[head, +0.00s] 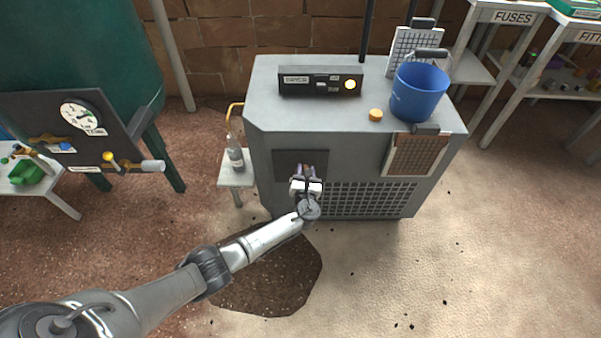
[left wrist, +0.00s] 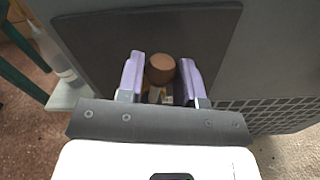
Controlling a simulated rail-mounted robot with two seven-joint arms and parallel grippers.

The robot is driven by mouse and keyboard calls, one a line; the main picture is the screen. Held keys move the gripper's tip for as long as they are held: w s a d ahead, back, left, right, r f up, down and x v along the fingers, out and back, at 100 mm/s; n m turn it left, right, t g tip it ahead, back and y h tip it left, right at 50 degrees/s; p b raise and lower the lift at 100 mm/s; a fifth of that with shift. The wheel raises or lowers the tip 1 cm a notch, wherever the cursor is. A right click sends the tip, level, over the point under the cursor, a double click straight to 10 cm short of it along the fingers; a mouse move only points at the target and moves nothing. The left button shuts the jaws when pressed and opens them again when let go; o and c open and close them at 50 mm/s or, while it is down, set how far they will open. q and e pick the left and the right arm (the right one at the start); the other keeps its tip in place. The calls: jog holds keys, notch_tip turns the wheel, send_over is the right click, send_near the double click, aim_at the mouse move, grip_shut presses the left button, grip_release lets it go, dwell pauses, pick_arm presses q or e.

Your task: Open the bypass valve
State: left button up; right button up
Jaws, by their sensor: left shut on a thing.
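My left gripper (head: 307,178) is at the dark panel (head: 288,157) on the front of the grey machine. In the left wrist view its purple fingers (left wrist: 161,80) stand on either side of a brown round knob (left wrist: 160,68) with a pale brass-coloured part below it. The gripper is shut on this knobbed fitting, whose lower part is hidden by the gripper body. I cannot read a label on it. My right gripper is in neither view.
The grey machine (head: 262,90) carries a blue bucket (head: 418,92), a black box (head: 300,92) and an orange cap (head: 375,114). A bottle (head: 235,155) stands on a small side shelf at left. A green tank with a gauge panel (head: 40,105) is further left.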

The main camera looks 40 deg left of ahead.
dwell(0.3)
pick_arm(q)
jog(key=shift+w+d+f+m+p, duration=0.1)
jog(key=shift+w+d+m+p, duration=0.15)
jog(key=shift+m, duration=0.3)
jog(key=shift+w+d+f+m+p, duration=0.1)
jog(key=shift+w+d+m+p, duration=0.1)
jog(key=shift+m+p, duration=0.25)
jog(key=shift+w+d+f+m, duration=0.1)
jog(key=shift+d+f+m, duration=0.1)
jog(key=shift+m, duration=0.5)
jog(key=m, duration=0.1)
jog(key=w+d+f+m, duration=0.1)
jog(key=m, duration=0.1)
